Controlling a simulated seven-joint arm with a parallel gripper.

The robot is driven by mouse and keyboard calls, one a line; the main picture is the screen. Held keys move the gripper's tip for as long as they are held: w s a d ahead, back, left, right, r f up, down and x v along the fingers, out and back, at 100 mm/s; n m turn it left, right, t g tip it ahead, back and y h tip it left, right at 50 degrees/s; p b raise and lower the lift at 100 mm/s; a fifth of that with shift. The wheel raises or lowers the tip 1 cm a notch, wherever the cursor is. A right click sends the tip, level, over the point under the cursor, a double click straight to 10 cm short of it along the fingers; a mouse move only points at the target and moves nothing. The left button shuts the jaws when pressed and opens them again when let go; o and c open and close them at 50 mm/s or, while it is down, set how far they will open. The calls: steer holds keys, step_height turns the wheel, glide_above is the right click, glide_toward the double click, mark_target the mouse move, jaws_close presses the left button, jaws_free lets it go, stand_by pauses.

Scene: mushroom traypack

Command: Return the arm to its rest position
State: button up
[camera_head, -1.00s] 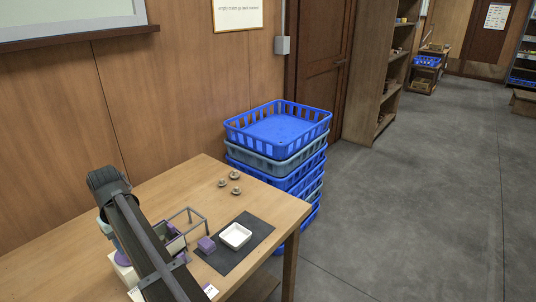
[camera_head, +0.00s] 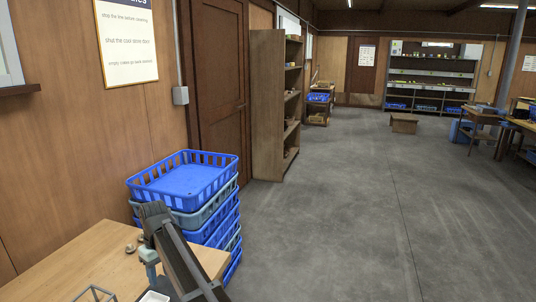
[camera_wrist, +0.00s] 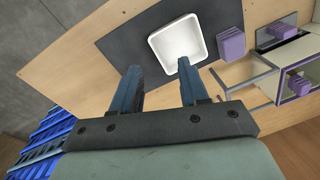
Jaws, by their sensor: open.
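My gripper (camera_wrist: 159,68) is open and empty in the wrist view. Its two dark blue fingers point at the near edge of a white tray (camera_wrist: 178,41) that looks empty. The tray lies on a dark mat (camera_wrist: 118,45) on the wooden table (camera_wrist: 90,85). In the head view, my dark arm link crosses the table's right end. The tray (camera_head: 153,296) is cut off there at the bottom edge.
A purple block (camera_wrist: 230,43) and a grey wire frame (camera_wrist: 262,74) stand right of the tray in the wrist view. A stack of blue crates (camera_head: 190,185) stands just behind the table. Open grey floor (camera_head: 350,220) lies to the right.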

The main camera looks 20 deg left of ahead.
steer(key=w+d+f+m, duration=0.1)
steer(key=w+d+f, duration=0.45)
steer(key=d, duration=0.35)
steer(key=w+d+f+m, duration=0.2)
steer(key=w+d+f, duration=0.3)
steer(key=d+f, duration=0.25)
steer(key=s+d+f+m+g+h, duration=0.15)
steer(key=d+f+m, duration=0.25)
steer(key=d+f, duration=1.7)
steer(key=s+d+f+m+g, duration=0.1)
steer(key=s+d+f, duration=0.2)
steer(key=s+d, duration=0.3)
steer(key=s+d+f+m+g, duration=0.1)
steer(key=s+d+f, duration=0.25)
steer(key=d, duration=0.35)
steer(key=s+d+f+m, duration=0.2)
steer(key=s+d+f, duration=0.2)
steer(key=d, duration=0.3)
steer(key=s+d+f+m, duration=0.1)
steer(key=s+d, duration=0.2)
steer(key=s, duration=0.4)
steer(key=s+d+f+m+g, duration=0.1)
steer(key=s+d+f, duration=0.1)
steer(key=s+d, duration=0.2)
steer(key=s+d+f+m+g+y, duration=0.1)
steer(key=s+d, duration=0.3)
steer(key=s, duration=0.5)
steer(key=shift+s+d+f+m, duration=0.15)
steer(key=shift+s+f+m, duration=0.05)
steer(key=shift+s+m, duration=0.1)
